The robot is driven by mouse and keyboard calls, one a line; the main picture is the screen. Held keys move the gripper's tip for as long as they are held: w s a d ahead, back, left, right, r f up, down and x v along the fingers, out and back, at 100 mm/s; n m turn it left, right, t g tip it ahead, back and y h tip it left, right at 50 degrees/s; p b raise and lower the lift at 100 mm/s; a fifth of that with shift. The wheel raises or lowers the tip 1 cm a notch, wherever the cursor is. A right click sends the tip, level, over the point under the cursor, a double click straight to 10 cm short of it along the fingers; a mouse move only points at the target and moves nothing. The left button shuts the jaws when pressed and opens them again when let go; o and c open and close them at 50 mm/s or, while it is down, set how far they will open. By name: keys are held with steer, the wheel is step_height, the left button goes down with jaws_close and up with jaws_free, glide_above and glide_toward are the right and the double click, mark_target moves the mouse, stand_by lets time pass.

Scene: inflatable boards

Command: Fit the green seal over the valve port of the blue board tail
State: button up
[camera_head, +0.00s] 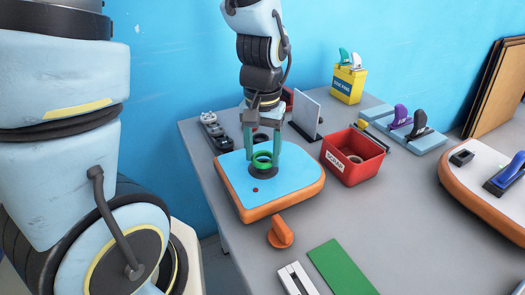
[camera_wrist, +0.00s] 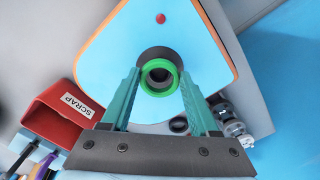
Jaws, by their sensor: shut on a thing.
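The blue board tail (camera_head: 230,175) lies flat on the table, with an orange rim and a red dot. Its dark round valve port (camera_head: 263,172) also shows in the wrist view (camera_wrist: 152,54). My gripper (camera_head: 263,158) points down over the port, its teal fingers shut on the green seal (camera_head: 262,155). In the wrist view, the seal (camera_wrist: 160,92) is a ring between the fingertips (camera_wrist: 160,74). It overlaps the port and looks slightly off its centre, towards my gripper. I cannot tell whether the seal touches the port.
A red SCRAP bin (camera_head: 350,170) stands right of the board. An orange knob-like piece (camera_head: 280,234) and a green sheet (camera_head: 340,266) lie in front. A grey upright plate (camera_head: 308,112) stands behind. A second board (camera_head: 458,190) with a blue tool is at the right.

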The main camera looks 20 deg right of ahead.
steer(key=shift+f+b, duration=0.7)
steer(key=shift+f, duration=0.4)
steer(key=o, duration=1.4)
steer(key=shift+r, duration=0.1)
step_height(320, 180, up, 11)
steer(key=shift+a, duration=0.1)
steer(key=w+a+f+n, duration=0.2)
steer(key=w+a+f, duration=0.1)
steer(key=a, duration=0.7)
steer(key=w+a+f+n+t, duration=0.1)
steer(key=w+a+f+n, duration=0.2)
steer(key=a, duration=0.7)
steer(key=shift+w+f+n+t, duration=0.3)
steer(key=shift+w+f, duration=0.2)
steer(key=shift+f, duration=0.25)
